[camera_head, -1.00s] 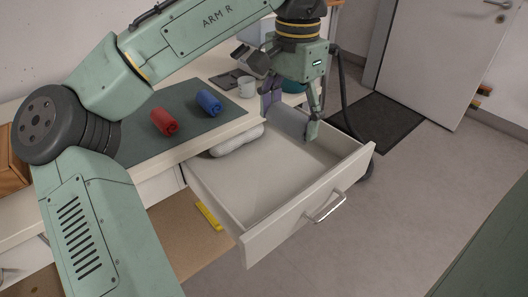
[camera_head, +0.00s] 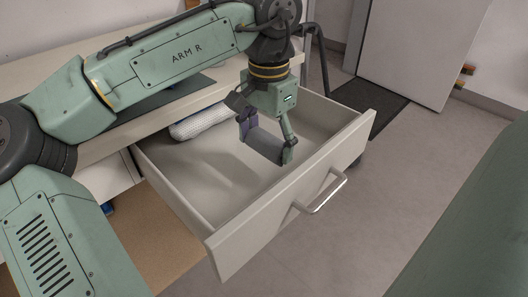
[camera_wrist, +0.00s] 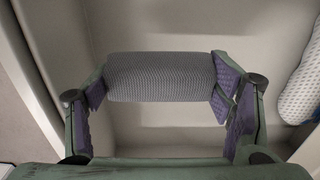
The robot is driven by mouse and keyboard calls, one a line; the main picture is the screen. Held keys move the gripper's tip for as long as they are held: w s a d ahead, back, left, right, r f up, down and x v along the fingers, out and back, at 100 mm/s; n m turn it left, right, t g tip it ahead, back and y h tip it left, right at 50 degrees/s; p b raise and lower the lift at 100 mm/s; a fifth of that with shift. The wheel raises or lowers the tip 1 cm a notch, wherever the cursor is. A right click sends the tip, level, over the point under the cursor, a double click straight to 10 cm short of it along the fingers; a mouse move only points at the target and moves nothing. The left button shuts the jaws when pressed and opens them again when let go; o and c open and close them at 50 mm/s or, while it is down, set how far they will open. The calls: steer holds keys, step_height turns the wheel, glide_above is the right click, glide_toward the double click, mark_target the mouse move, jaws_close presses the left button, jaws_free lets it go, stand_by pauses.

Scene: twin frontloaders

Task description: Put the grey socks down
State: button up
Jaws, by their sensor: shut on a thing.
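The grey socks (camera_head: 264,145) are a rolled ribbed bundle. My gripper (camera_head: 268,143) is shut on the socks, one finger at each end of the roll. In the wrist view the socks (camera_wrist: 160,77) lie level between the purple finger pads (camera_wrist: 224,88). The open drawer (camera_head: 215,215) is below, and the gripper and socks are inside its outline. The wrist view shows the pale drawer floor behind the socks. I cannot tell whether the socks touch the floor.
A white textured roll (camera_head: 205,122) lies at the back of the drawer and also shows at the right of the wrist view (camera_wrist: 303,90). The drawer front with its metal handle (camera_head: 322,196) is nearest. The drawer floor at the left is bare.

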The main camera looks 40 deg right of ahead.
mark_target(267, 156)
steer(key=shift+f, duration=1.95)
steer(key=shift+f, duration=0.1)
steer(key=o, duration=1.2)
step_height(267, 156, up, 12)
steer(key=shift+r+p, duration=0.15)
steer(key=shift+p, duration=0.2)
steer(key=shift+d, duration=0.1)
